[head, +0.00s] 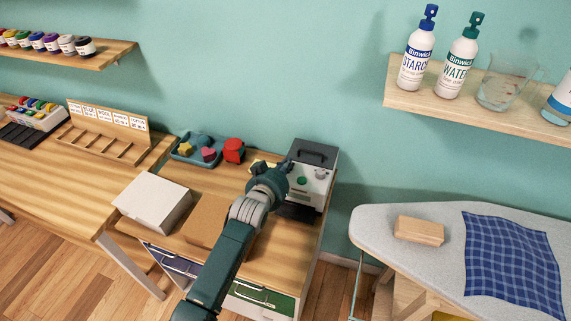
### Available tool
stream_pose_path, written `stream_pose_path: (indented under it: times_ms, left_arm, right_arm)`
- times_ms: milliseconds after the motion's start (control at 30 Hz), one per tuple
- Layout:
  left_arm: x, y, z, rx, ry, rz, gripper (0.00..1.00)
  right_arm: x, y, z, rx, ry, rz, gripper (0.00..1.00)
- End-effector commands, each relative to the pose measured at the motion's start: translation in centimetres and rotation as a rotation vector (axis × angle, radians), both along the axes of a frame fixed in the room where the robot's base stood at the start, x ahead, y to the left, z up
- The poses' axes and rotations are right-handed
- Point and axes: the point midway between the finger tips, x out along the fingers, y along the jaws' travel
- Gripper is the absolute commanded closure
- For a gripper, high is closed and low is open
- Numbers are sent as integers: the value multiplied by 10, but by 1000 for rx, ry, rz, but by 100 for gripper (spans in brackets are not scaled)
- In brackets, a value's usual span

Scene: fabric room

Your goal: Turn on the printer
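The printer (324,182) is a small white-grey machine with a dark top, on the right end of the wooden cabinet top against the wall. Its front carries a green round button (301,181) and a dark knob to the right of it. My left gripper (287,165) is at the printer's left front edge, close to the green button. I cannot tell whether it touches the printer. My arm hides part of the printer's lower left side, and the fingers are too small and dark to tell open from shut. My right gripper is not in view.
A white box (153,203) and a blue tray (186,158) of small coloured items stand left of my arm. An ironing board (375,229) with a wooden block (418,230) and blue checked cloth (513,262) is at right. A wall shelf (400,98) holds bottles above.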

Motion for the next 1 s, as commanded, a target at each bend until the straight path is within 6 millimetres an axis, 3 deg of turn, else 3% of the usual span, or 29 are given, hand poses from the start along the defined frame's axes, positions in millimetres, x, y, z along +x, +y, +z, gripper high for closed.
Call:
stream_pose_path:
  times_ms: [167, 433, 767, 1000]
  left_arm:
    - [0, 0, -2, -1, -3, 0, 100]
    - [-4, 1, -17, -29, -85, 0, 100]
    - [-2, 2, -4, -28, -85, 0, 100]
    - [6, 5, 36, -27, -87, 2, 100]
  right_arm:
    - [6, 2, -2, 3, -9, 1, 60]
    - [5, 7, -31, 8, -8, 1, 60]
    - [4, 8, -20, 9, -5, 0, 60]
    - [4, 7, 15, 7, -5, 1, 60]
